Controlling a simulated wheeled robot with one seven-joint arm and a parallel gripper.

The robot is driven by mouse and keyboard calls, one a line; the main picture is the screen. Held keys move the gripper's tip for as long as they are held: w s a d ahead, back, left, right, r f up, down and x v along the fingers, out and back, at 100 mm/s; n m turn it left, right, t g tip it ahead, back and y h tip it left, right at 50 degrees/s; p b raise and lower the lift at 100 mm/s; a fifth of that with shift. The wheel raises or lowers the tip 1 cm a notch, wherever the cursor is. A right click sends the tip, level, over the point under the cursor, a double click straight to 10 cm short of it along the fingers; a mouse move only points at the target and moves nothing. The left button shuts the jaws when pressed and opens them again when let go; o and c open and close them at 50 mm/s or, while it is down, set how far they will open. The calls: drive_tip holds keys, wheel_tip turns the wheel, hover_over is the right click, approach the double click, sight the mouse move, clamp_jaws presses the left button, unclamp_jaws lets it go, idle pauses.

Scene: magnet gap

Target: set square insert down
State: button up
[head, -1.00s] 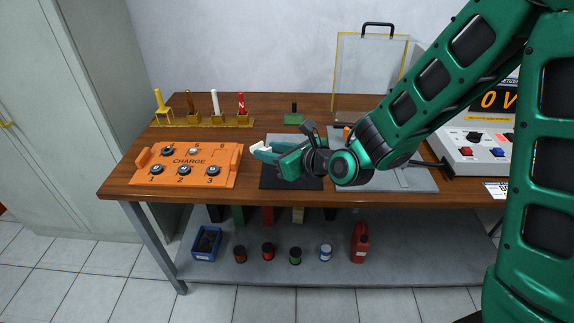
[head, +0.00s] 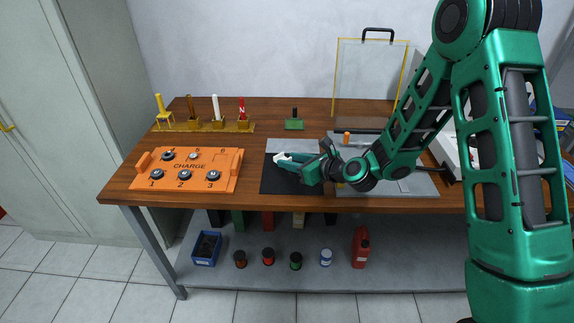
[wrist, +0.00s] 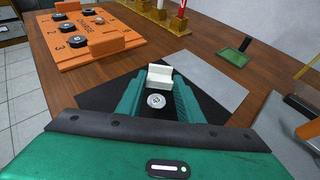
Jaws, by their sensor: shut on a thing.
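A pale, blocky piece, apparently the square insert (wrist: 160,75), shows at my fingertips in the wrist view. My gripper (head: 284,158) is shut on it. In the head view my gripper points left above the black mat (head: 274,184), and the white piece and the fingertips are hard to tell apart. A round silver disc (wrist: 156,101) shows between the green fingers; I cannot tell what it belongs to. Whether the insert touches the mat is unclear.
An orange CHARGE tray (head: 232,172) with several round pieces stands left. A holder row (head: 232,128) stands behind it, and a green dish (head: 294,125) behind the mat. A grey plate (head: 415,190) lies right. A clear panel (head: 365,80) stands at the back.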

drive_tip(key=shift+f, duration=0.65)
drive_tip(key=shift+f, duration=0.1)
drive_tip(key=o, duration=1)
drive_tip(key=v, duration=1.2)
